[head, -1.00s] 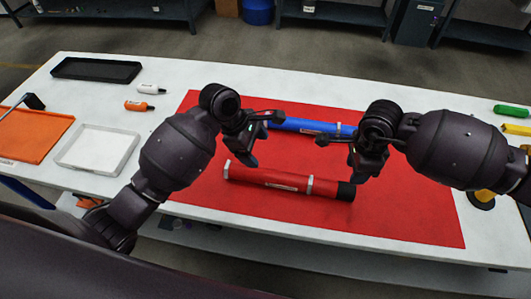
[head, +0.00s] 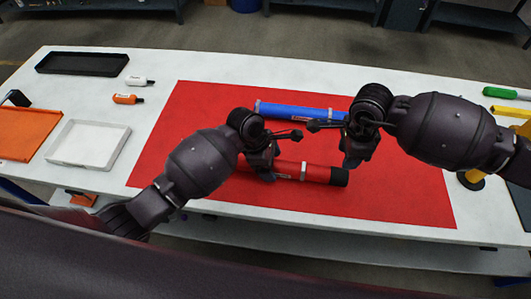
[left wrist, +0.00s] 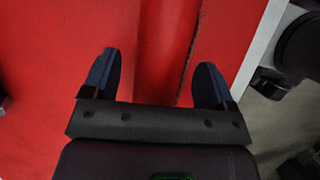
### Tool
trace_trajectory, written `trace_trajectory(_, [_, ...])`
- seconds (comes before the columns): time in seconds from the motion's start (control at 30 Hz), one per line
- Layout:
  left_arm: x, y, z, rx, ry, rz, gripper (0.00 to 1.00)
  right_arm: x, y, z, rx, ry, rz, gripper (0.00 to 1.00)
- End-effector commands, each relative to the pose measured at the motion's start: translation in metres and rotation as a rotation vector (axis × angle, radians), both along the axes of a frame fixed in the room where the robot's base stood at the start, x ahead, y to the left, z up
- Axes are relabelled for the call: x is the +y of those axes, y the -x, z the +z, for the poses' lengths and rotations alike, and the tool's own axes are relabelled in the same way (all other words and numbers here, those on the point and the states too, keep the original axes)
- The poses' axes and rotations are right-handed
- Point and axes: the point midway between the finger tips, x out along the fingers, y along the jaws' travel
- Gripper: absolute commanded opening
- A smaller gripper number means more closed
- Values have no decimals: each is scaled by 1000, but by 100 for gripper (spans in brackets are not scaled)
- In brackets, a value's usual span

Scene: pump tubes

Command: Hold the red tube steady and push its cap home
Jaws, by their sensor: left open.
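The red tube (head: 302,172) lies on its side on the red mat, with a black cap (head: 340,177) at its right end. Whether a gap is left at the cap cannot be told. My left gripper (head: 265,172) is over the left part of the tube and hides that part in the head view. In the left wrist view the tube (left wrist: 168,50) runs between the two open, spread fingers of this gripper (left wrist: 158,72). My right gripper (head: 354,158) hangs close to the cap end; its fingers are too dark and small to read.
A blue tube (head: 300,111) lies behind on the red mat (head: 200,130). At the left are a white tray (head: 90,145), an orange tray (head: 28,133), a black tray (head: 82,62) and two small bottles. Green and yellow items lie at the right. The mat's front is clear.

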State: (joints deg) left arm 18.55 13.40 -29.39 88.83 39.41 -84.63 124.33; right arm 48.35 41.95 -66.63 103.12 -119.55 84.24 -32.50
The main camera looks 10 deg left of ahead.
Motion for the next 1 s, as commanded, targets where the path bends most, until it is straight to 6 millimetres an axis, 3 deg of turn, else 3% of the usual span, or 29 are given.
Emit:
trace_trajectory(0.2, [-5, 0, -13, 0, -1, -1, 79, 0, 0, 0, 0, 0, 0, 43])
trace_trajectory(0.53, [-6, 0, -15, -1, 0, -1, 78, 0, 0, 0, 0, 0, 0, 43])
trace_trajectory(0.93, [-6, 0, -15, -1, 0, -1, 16, 0, 0, 0, 0, 0, 0, 43])
trace_trajectory(1.0, [-6, 0, -15, -1, 0, -1, 15, 0, 0, 0, 0, 0, 0, 33])
